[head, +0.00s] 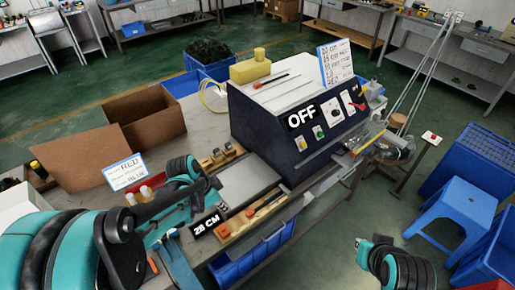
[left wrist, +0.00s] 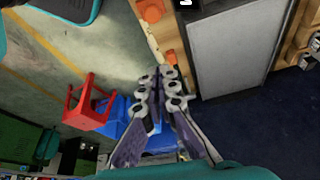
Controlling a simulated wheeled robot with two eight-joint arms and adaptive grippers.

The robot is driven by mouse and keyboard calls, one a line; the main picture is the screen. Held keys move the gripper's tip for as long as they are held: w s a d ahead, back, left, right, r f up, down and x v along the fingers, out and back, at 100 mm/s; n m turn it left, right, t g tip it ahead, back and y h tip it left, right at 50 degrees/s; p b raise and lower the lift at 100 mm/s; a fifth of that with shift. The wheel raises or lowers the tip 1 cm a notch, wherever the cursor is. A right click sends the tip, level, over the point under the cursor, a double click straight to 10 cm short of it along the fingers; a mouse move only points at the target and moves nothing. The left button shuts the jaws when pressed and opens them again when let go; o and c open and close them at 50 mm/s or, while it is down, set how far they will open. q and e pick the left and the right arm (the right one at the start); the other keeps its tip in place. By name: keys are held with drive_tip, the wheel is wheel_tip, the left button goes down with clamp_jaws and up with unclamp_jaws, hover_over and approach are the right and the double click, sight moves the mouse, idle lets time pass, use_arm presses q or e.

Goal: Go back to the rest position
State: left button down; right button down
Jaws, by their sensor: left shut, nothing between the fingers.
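My left arm comes in from the left of the head view and bends over the front edge of the workbench (head: 100,188). My left gripper (left wrist: 160,88) shows plainly in the left wrist view, with its fingers together and nothing between them. In that view it is beside the bench edge, with floor and blue bins behind it. In the head view its fingers are hard to make out among the dark arm links. My right arm shows only as a teal and black piece at the bottom right, and I cannot make out its gripper.
A dark machine (head: 262,125) with an OFF sign (head: 301,117) stands on the bench. An open cardboard box (head: 150,120) is behind. A blue stool (head: 445,205) stands right; a red stool (left wrist: 92,103) shows below.

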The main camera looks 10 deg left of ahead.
use_arm(q)
drive_tip(key=s+d+r+n+t+y+b, duration=0.1)
drive_tip(key=s+d+r+n+t, duration=0.3)
drive_tip(key=s+r+n, duration=0.4)
drive_tip(key=shift+s+d+r+n+y, duration=0.25)
drive_tip(key=shift+d+r+n+y, duration=0.2)
drive_tip(key=shift+n+y, duration=0.35)
